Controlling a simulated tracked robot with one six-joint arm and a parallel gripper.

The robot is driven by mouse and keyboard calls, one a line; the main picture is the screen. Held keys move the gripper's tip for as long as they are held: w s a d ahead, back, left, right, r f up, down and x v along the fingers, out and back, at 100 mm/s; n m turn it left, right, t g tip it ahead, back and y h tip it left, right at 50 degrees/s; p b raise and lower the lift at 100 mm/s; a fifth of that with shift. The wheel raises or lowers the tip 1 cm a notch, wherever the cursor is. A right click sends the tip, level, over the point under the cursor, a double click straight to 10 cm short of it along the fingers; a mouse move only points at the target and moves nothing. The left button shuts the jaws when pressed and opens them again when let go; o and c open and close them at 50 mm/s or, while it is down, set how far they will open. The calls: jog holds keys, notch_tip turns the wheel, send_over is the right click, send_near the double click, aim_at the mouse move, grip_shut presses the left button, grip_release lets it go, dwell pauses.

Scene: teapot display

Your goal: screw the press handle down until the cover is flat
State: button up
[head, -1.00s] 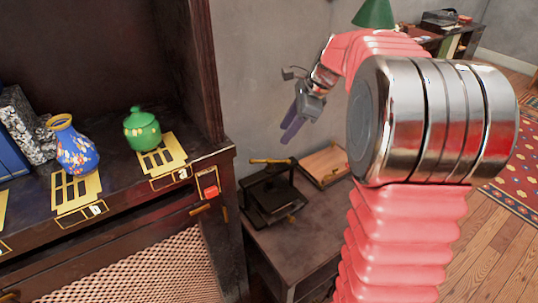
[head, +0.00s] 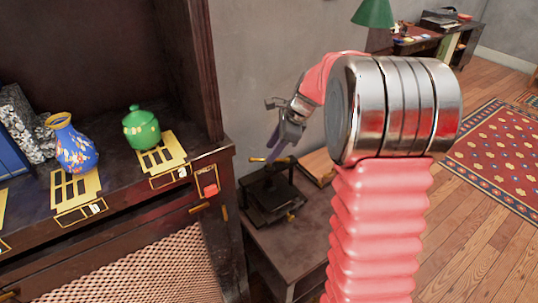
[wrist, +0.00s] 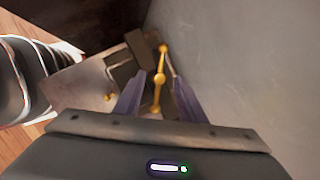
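The dark press (head: 270,200) stands on a low side table beside the cabinet. Its brass handle (head: 256,159) sits on top as a crossbar, partly hidden by my gripper in the head view. My gripper (head: 275,157) points down at the handle, with its purple fingers close to it. In the wrist view the fingers of my gripper (wrist: 157,78) are spread apart. The brass handle (wrist: 160,79), a bar with ball ends and a hub, shows between them, and no grip on it is visible. Whether the fingers touch it, and whether the cover lies flat, I cannot tell.
The side table (head: 312,230) has a wooden board (head: 318,166) behind the press. The grey wall (head: 250,90) is close behind. The cabinet at left holds a green teapot (head: 141,130) and a blue vase (head: 72,147). Open floor lies at right.

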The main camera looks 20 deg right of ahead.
jog(key=shift+x, duration=1.8)
jog(key=shift+c, duration=0.3)
grip_shut()
